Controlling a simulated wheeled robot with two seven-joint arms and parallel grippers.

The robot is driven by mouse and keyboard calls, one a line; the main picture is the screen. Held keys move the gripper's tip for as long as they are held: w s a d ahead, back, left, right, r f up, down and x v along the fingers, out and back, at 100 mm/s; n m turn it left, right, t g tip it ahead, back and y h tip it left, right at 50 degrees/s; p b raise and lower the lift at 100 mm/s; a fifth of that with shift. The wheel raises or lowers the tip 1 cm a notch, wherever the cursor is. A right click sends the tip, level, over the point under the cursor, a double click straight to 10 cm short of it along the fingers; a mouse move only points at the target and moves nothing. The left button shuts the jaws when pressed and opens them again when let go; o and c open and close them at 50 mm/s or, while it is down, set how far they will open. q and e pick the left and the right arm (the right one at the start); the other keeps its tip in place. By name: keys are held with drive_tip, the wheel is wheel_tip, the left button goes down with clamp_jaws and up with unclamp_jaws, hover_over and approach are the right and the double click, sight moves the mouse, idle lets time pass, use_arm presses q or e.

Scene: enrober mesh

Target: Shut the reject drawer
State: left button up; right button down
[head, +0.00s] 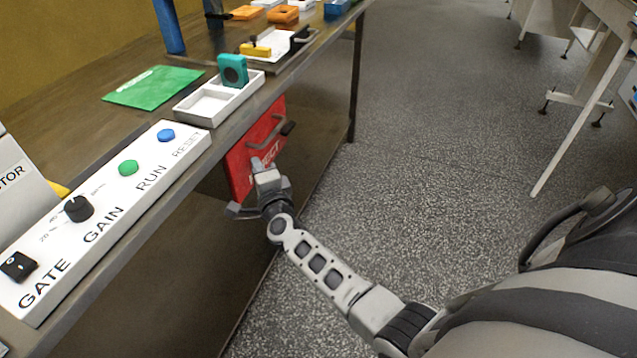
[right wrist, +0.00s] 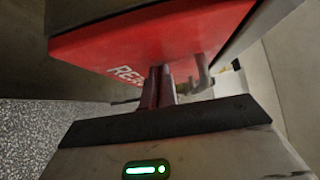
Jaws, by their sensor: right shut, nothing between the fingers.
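The reject drawer's red front (head: 240,164) is set in the side of the bench, below the worktop. It carries white lettering, partly hidden by my gripper, and a grey bar handle (head: 284,130). My right gripper (head: 257,163) is at the lower part of this front, with its fingers pointing at it. In the right wrist view the closed fingers (right wrist: 157,86) are together and empty, close to the red front (right wrist: 150,42) beside the lettering. I cannot tell whether they touch it, or how far the drawer stands out. My left gripper is not in view.
Above the drawer, the bench holds a white tray (head: 185,111) with a teal block (head: 233,69), and a white control panel (head: 45,288) with knobs and buttons. A green mat (head: 152,88) lies behind. The speckled floor (head: 430,150) right of the bench is clear.

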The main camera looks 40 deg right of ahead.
drive_tip(key=s+p, duration=0.1)
drive_tip(key=s, duration=1.2)
drive_tip(key=s+a+f+n+g+y, duration=0.2)
drive_tip(key=s+a+n+g+y, duration=0.1)
drive_tip(key=s+n, duration=0.6)
drive_tip(key=s+a+f+n+g+y, duration=0.2)
drive_tip(key=s+a+n, duration=0.4)
drive_tip(key=s+n, duration=0.3)
drive_tip(key=n+g+y, duration=0.1)
drive_tip(key=n, duration=0.3)
drive_tip(key=shift+s+a+g+y, duration=0.2)
drive_tip(key=shift+g+y, duration=0.1)
drive_tip(key=shift+g, duration=0.1)
drive_tip(key=shift+w, duration=0.1)
